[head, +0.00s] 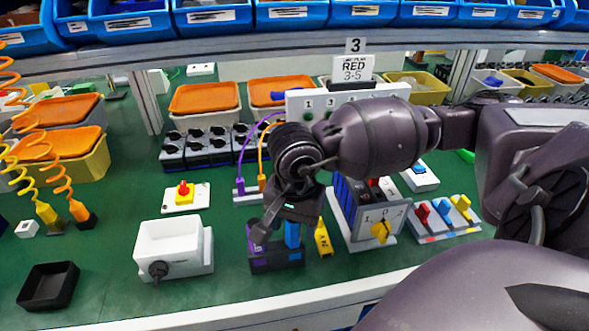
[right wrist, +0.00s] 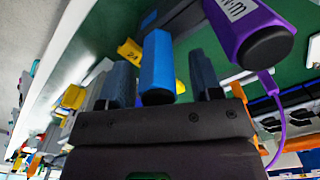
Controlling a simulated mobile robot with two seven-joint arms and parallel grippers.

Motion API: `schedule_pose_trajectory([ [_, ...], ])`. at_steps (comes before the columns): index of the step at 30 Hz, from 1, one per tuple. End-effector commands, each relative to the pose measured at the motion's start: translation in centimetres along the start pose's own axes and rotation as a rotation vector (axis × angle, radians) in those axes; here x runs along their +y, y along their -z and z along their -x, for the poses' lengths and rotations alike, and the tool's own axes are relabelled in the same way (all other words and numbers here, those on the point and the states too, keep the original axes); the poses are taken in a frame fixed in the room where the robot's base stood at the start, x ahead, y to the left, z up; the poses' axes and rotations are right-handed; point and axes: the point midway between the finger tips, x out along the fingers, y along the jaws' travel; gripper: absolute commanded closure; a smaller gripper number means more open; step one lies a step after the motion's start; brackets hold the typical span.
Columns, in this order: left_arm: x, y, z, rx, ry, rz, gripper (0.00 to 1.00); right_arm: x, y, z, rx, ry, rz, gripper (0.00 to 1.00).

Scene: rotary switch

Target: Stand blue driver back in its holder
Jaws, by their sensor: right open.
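The blue driver (head: 292,236) stands upright at the right side of its dark holder (head: 276,260) on the green bench. My right gripper (head: 283,222) is just above the holder. In the right wrist view the blue driver's handle (right wrist: 157,66) lies between the two fingers of my open right gripper (right wrist: 163,80), with gaps showing beside it. The purple driver (head: 256,243) stands at the left of the holder, and it also shows in the right wrist view (right wrist: 243,32). The driver's lower end is hidden. My left gripper is not in view.
A grey panel with a yellow rotary knob (head: 380,230) stands further right. A white box with a black knob (head: 175,248) is to the left. Bare green bench lies between that box and the black tray (head: 48,286).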

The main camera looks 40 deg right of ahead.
Motion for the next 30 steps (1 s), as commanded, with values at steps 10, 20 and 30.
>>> schedule_pose_trajectory([
  [10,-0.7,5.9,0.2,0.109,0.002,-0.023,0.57,-0.1,0.1,5.5,0.006,0.009,0.000,0.41],
  [20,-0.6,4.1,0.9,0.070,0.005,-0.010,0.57,0.0,0.0,10.1,0.002,0.004,0.000,0.41],
  [30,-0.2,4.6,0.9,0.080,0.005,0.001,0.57,0.0,0.0,10.8,0.000,0.000,0.000,0.41],
])
